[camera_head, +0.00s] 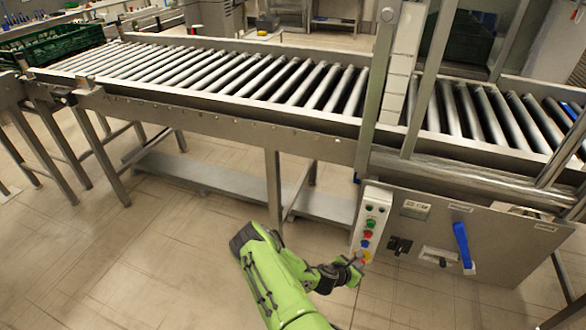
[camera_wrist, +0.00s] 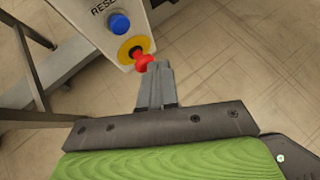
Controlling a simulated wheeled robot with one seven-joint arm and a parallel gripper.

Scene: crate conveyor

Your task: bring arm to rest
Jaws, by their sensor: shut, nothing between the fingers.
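My green arm (camera_head: 275,285) reaches from the bottom of the head view toward the conveyor's control box. My gripper (camera_head: 356,266) is at the lower end of that box; in the wrist view its fingers (camera_wrist: 157,72) are shut together and empty. The fingertips are right at the red knob (camera_wrist: 144,61) on its yellow disc (camera_wrist: 130,46). I cannot tell whether they touch it. A blue button (camera_wrist: 119,23) sits above the knob. The control box (camera_head: 358,234) also carries green and red buttons.
The roller conveyor (camera_head: 110,84) runs across the head view above my arm. A green crate (camera_head: 50,45) stands at its far left. A machine panel with a blue handle (camera_head: 463,246) is right of the control box. Steel legs (camera_head: 273,190) stand behind my arm. The tiled floor (camera_head: 150,260) at left is clear.

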